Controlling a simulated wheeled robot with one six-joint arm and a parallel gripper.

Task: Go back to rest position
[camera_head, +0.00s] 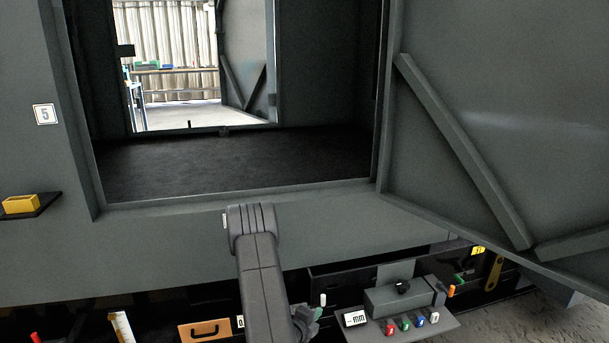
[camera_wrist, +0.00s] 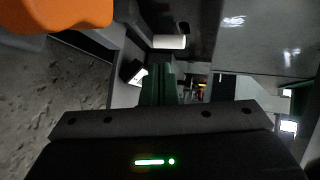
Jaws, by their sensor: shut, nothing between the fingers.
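My arm (camera_head: 262,275) reaches up from the bottom of the head view, in front of the enclosure's lower wall, and bends at a ribbed joint below the opening. My gripper does not show clearly in the head view. In the wrist view my gripper (camera_wrist: 158,85) shows as dark, narrow fingers close together above the dark palm with a green light. It is shut and nothing shows between the fingers.
The grey enclosure (camera_head: 150,240) stands open, its door (camera_head: 490,90) swung right. A yellow block (camera_head: 20,204) sits on a left ledge. An orange surface (camera_wrist: 60,14) fills the wrist view's corner.

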